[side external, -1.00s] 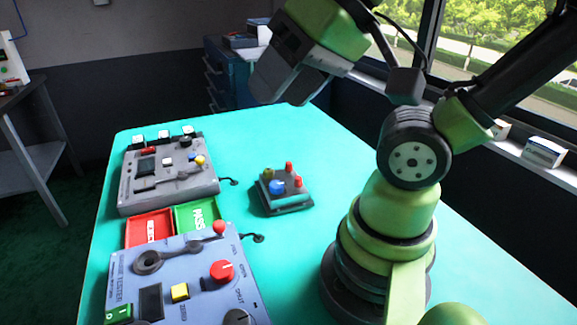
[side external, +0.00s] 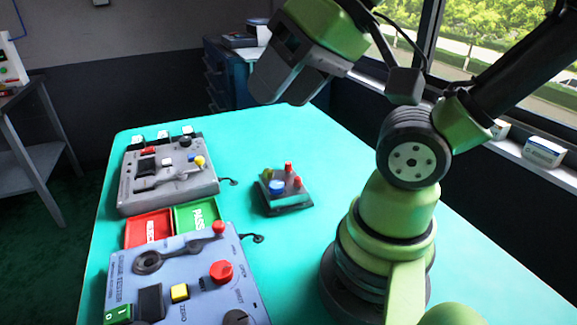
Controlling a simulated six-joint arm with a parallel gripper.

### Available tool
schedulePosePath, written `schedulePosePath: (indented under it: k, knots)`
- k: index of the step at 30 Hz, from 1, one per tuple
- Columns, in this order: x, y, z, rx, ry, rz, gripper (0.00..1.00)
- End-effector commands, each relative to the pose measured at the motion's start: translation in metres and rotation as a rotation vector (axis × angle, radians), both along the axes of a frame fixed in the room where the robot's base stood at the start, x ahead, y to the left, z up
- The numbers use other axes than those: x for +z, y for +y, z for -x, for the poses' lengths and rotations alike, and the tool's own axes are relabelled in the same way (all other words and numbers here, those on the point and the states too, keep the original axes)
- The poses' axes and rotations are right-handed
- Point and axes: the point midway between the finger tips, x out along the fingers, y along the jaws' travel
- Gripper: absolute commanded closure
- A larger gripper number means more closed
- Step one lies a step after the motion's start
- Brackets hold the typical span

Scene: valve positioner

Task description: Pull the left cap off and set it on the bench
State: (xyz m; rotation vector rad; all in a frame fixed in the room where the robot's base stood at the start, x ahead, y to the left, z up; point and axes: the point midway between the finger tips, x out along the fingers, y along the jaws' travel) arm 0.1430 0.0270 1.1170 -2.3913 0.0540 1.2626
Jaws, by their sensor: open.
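The valve positioner (side external: 284,196) is a small dark grey box on the turquoise bench (side external: 330,150), near the middle of the side external view. On its top are a blue round part (side external: 277,187), an olive-yellow part (side external: 267,174) and two small red caps, one farther back (side external: 288,168) and one nearer the front (side external: 297,182). Which part is the left cap is hard to tell at this size. My gripper (side external: 285,92) hangs high above the far side of the bench, well clear of the positioner. It is open, with nothing seen between its fingers.
A grey tester panel (side external: 168,185) and a blue-grey tester panel (side external: 185,275) stand on the left. Between them lie a red tray (side external: 150,228) and a green PASS tray (side external: 198,213). Bare bench surrounds the positioner's right and far sides. A blue drawer cabinet (side external: 230,75) stands behind.

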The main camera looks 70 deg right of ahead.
Motion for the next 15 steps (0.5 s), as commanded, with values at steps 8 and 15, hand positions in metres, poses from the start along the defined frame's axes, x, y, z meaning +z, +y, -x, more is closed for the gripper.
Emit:
schedulePosePath:
  k: [8,15]
  knots:
    - [0.0,0.0,0.0,0.0,0.0,0.0,0.49]
    - [-0.0003,-0.0026,-0.0036,0.001,0.009,0.017,0.5]
